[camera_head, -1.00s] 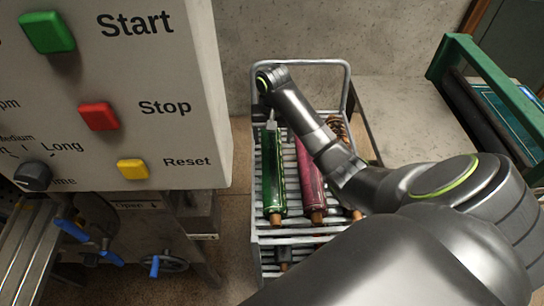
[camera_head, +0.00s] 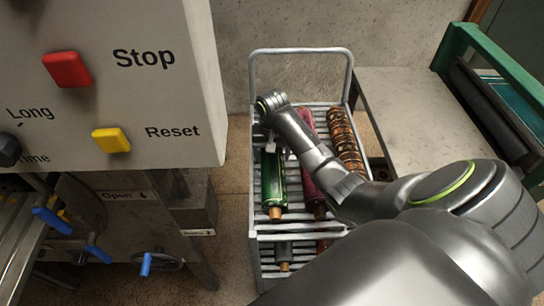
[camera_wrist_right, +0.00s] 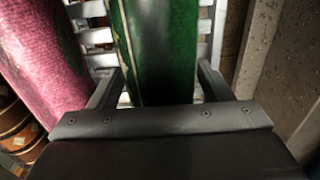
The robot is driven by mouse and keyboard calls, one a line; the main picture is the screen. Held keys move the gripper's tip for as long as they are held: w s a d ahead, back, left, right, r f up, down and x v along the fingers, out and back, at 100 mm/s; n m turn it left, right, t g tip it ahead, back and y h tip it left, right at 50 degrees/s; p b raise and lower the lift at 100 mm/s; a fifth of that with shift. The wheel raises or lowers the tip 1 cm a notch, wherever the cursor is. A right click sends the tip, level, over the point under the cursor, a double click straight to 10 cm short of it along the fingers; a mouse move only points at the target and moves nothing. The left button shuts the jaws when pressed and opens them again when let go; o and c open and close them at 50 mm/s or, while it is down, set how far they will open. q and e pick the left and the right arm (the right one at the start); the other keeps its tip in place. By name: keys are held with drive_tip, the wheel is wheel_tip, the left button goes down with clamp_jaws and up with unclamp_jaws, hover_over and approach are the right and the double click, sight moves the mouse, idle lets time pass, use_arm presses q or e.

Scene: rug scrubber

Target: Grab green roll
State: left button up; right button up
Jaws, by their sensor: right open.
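The green roll (camera_head: 273,180) lies lengthwise on the slatted rack of a metal cart, its copper-coloured end toward me. My right gripper (camera_head: 268,143) is at the far part of this roll, and my wrist partly hides it there. In the right wrist view, the green roll (camera_wrist_right: 158,45) runs between the two open fingers of my right gripper (camera_wrist_right: 160,82), one on each side. The fingers look apart from the roll, with a narrow gap on each side. My left gripper is not in view.
A pink roll (camera_head: 309,168) lies close beside the green one, partly behind my forearm. A brown patterned roll (camera_head: 343,135) lies further right. The cart's handle (camera_head: 300,52) rises at the back. A control panel (camera_head: 150,100) stands left, a grey table (camera_head: 410,110) right.

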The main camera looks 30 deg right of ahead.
drive_tip(key=shift+f, duration=0.3)
drive_tip(key=c, duration=1.3)
drive_tip(key=shift+w+r, duration=0.1)
drive_tip(key=shift+c, duration=1.1)
drive_tip(key=shift+r, duration=0.1)
wheel_tip(320, 180, up, 5)
drive_tip(key=shift+f, duration=0.1)
wheel_tip(320, 180, up, 3)
drive_tip(key=p, duration=0.2)
drive_tip(key=shift+r+p, duration=0.2)
drive_tip(key=shift+p, duration=0.1)
drive_tip(key=shift+r+p, duration=0.8)
drive_tip(key=shift+p, duration=0.05)
